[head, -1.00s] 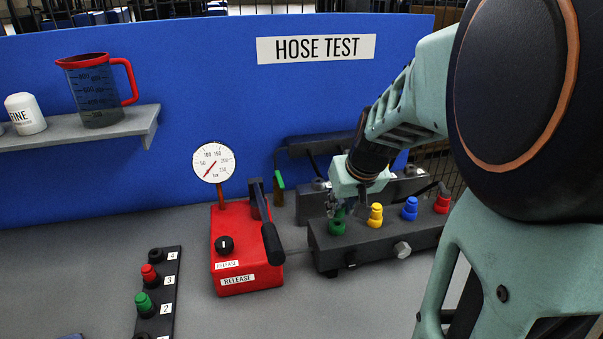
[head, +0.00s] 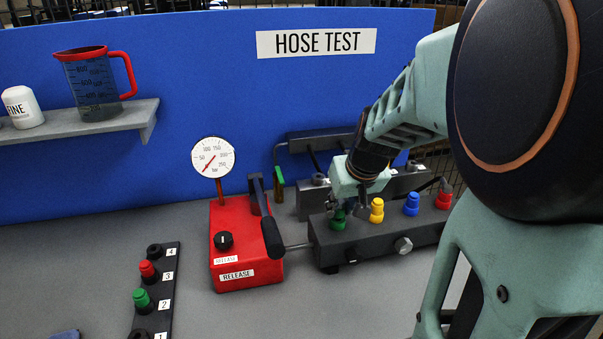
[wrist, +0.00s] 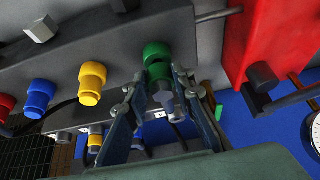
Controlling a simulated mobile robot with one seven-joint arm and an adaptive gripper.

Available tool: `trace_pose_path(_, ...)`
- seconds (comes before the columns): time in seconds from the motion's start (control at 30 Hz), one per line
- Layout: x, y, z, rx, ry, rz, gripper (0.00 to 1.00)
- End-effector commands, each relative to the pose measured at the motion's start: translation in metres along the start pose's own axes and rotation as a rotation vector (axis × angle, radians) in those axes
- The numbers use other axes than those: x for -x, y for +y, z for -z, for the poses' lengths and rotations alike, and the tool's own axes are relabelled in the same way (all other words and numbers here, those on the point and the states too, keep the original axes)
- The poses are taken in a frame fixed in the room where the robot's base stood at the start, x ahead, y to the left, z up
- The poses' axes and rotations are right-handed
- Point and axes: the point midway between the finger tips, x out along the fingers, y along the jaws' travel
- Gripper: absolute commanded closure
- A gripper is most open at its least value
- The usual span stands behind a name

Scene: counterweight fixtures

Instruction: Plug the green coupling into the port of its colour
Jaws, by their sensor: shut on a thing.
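The dark port block (head: 375,240) carries a row of green, yellow, blue and red ports. My gripper (head: 342,208) is at its left end, right at the green port (head: 338,222). In the wrist view, my gripper (wrist: 158,85) has its fingers closed around the coupling (wrist: 165,98), grey with green at its tip. The coupling is in line with the green port (wrist: 157,52) and appears to touch it. I cannot tell how deep it sits. In the head view, the gripper hides most of the coupling.
A red box (head: 245,240) with gauge (head: 213,157) and black lever stands left of the block. A grey rod (head: 298,246) spans the gap. A numbered rack (head: 154,295) holds green and red pieces. A green-tipped part (head: 279,190) hangs behind.

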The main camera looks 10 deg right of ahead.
Motion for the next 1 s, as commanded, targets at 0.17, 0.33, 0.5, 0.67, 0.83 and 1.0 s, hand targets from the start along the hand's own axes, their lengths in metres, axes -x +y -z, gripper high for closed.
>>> trace_pose_path(0.17,0.000,0.000,0.000,0.000,0.001,0.000,1.00)
trace_pose_path(0.33,-0.004,0.000,-0.002,0.000,0.001,0.000,1.00)
trace_pose_path(0.5,-0.011,0.000,-0.005,0.000,0.001,0.000,1.00)
trace_pose_path(0.67,-0.012,0.000,-0.005,0.000,0.001,0.000,1.00)
trace_pose_path(0.83,-0.011,0.000,-0.005,0.000,0.001,0.000,1.00)
trace_pose_path(1.0,-0.011,0.000,-0.005,0.000,0.002,0.000,1.00)
